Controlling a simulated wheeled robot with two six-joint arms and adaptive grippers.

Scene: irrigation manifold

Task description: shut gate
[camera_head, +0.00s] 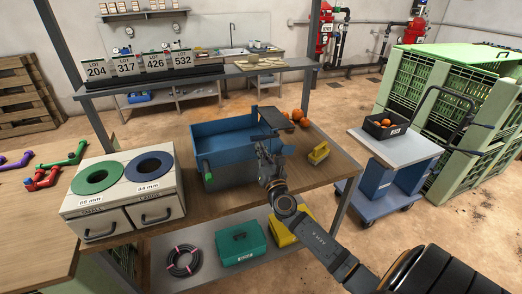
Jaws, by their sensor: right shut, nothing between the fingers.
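A blue open-topped box (222,134) stands on the wooden table, with a grey lower part and a green handle (208,170) at its front left. A dark blue plate (274,117) sits at the box's right end, above my gripper; it may be the gate, but I cannot tell whether it is open. My right gripper (263,152) is shut and empty, close in front of the box's right end. I cannot tell whether it touches the box or plate. My right arm hides part of that end. My left gripper is not in view.
A two-hole sorting box (124,217) stands left on the table (215,214). A trolley (396,148) with a black crate (385,127) stands further right.

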